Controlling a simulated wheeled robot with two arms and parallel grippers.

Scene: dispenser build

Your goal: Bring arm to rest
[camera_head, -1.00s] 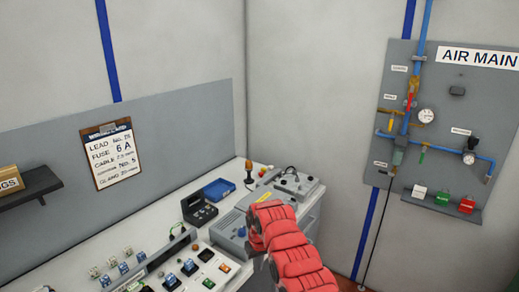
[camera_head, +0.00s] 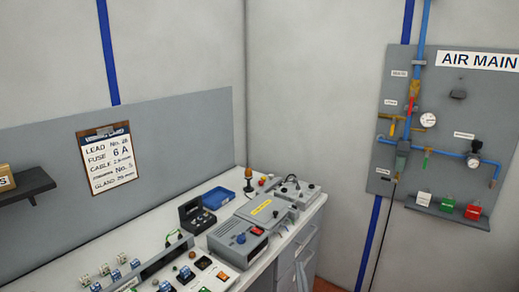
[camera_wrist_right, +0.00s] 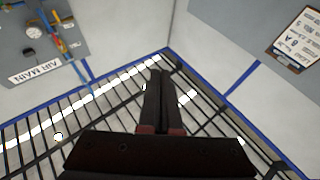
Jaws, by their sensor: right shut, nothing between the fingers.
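My right gripper (camera_wrist_right: 160,80) shows in the right wrist view, with its two dark fingers together and nothing between them. It is clear of the bench and points up toward a ceiling grid. In the head view, my right arm no longer covers the bench, and I cannot make out the gripper clearly there. My left gripper is in neither view.
A workbench with a grey box (camera_head: 237,241), a blue tray (camera_head: 217,197) and several small parts runs along the left wall. An air panel (camera_head: 450,105) hangs on the right wall. A wiring card (camera_head: 110,160) hangs above the bench.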

